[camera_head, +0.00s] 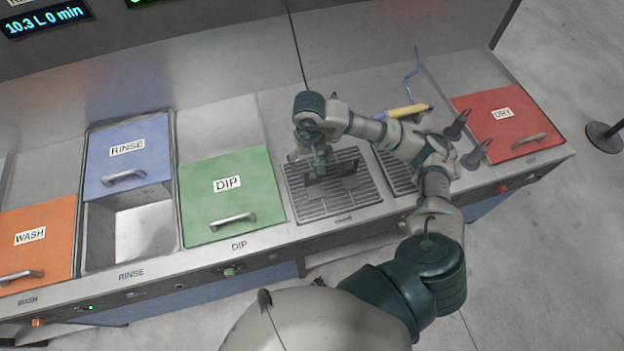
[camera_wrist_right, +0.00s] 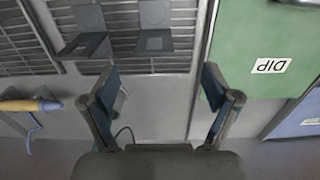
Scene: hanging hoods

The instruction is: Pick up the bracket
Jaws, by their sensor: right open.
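The bracket (camera_head: 349,169) is a dark grey piece on the slatted drain grate (camera_head: 325,207). In the right wrist view the bracket (camera_wrist_right: 155,40) shows near the top as two bent plates with holes; I cannot tell whether they are joined. My right gripper (camera_head: 318,168) points down over the grate's back left part, close to the bracket, and partly covers it in the head view. In the right wrist view my right gripper (camera_wrist_right: 161,76) is open, with nothing between its fingers; the bracket lies beyond the fingertips. My left gripper is not in view.
A second grate (camera_head: 397,176) lies to the right, partly behind my arm. A yellow-handled tool with a blue hose (camera_head: 408,110) lies behind it. Green DIP (camera_head: 227,205), blue RINSE (camera_head: 125,165) and orange WASH (camera_head: 40,250) lids are left; a red DRY lid (camera_head: 497,105) is right.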

